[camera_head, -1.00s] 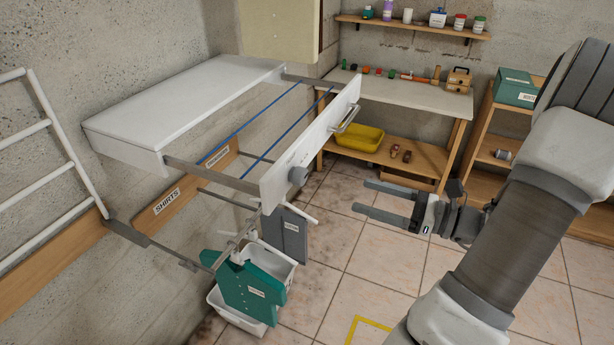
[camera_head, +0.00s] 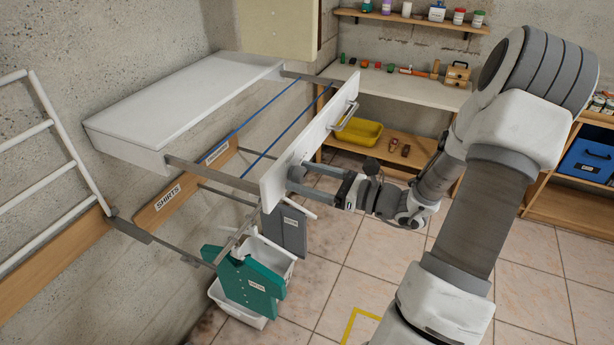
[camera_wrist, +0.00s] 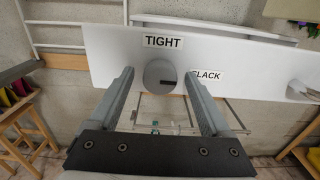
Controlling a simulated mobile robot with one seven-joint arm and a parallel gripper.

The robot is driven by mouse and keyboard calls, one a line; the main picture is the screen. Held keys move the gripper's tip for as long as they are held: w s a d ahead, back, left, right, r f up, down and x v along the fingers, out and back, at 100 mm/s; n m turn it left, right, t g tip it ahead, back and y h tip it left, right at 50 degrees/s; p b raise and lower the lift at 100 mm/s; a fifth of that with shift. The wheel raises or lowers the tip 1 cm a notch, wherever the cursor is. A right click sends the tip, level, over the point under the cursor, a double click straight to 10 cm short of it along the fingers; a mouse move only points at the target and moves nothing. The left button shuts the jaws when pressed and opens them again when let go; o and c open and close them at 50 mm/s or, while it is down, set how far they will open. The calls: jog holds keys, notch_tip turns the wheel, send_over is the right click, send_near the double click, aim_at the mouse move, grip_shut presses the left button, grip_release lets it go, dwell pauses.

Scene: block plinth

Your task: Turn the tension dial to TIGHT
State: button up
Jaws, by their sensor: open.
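The tension dial (camera_wrist: 160,76) is a round grey knob on the white front panel (camera_wrist: 108,60) of the pull-out drying rack. In the wrist view, its dark mark points right, toward the SLACK label (camera_wrist: 207,76). The TIGHT label (camera_wrist: 163,41) is directly above the dial. My gripper (camera_head: 304,177) is at the dial, open, with one finger on each side of it in the wrist view. Gaps show between the fingers and the knob there; I cannot tell how deep the fingers reach. In the head view the fingers partly hide the dial (camera_head: 296,173).
A panel handle (camera_head: 346,115) is right of the dial. Blue cords (camera_head: 262,110) run behind the panel. A green hanging piece (camera_head: 245,282) and white bin (camera_head: 281,262) are below. A workbench (camera_head: 400,90) with a yellow tub (camera_head: 360,131) stands behind.

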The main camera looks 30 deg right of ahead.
grip_shut()
dwell(0.3)
